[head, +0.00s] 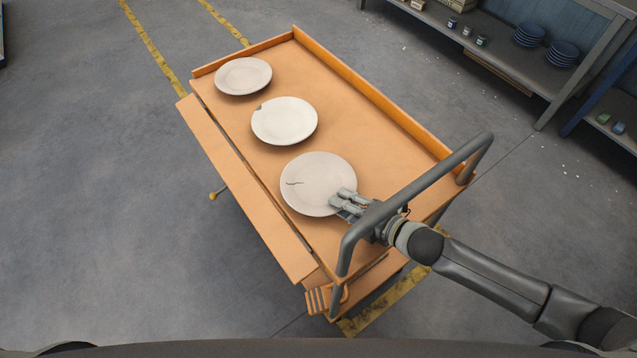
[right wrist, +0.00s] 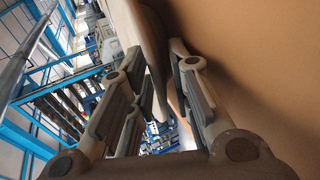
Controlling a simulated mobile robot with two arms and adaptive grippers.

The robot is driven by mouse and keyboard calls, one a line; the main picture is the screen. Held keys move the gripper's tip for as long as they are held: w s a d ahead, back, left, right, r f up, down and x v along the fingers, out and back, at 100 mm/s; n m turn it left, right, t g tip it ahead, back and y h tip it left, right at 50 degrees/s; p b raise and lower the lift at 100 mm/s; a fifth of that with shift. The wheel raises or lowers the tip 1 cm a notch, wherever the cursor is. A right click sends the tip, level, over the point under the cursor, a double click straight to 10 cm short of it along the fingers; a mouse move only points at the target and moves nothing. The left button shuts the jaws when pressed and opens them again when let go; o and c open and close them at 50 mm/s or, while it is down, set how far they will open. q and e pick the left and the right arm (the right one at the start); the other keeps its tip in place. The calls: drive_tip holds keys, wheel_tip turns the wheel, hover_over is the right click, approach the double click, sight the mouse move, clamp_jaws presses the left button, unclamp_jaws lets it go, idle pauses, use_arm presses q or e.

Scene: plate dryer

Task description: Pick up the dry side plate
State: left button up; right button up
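Three pale plates lie in a row on an orange cart. The near plate (head: 315,180) has a dark crack line. The middle plate (head: 285,122) has a chip in its upper left rim. The far plate (head: 243,75) looks whole. I cannot tell from the surfaces which one is dry. My right gripper (head: 341,204) is at the lower right rim of the near plate. In the right wrist view, my right gripper (right wrist: 158,85) is open, with the plate (right wrist: 150,45) edge-on between its spread fingers. My left gripper is not in view.
The cart (head: 385,150) has a raised rim along its far and right sides. A grey tubular handle (head: 415,195) arches at its near end, close to my right wrist. A shelf (head: 500,55) with blue plate stacks stands at upper right. Floor on the left is clear.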

drive_tip(key=shift+c, duration=0.2)
clamp_jaws()
drive_tip(key=shift+r, duration=0.15)
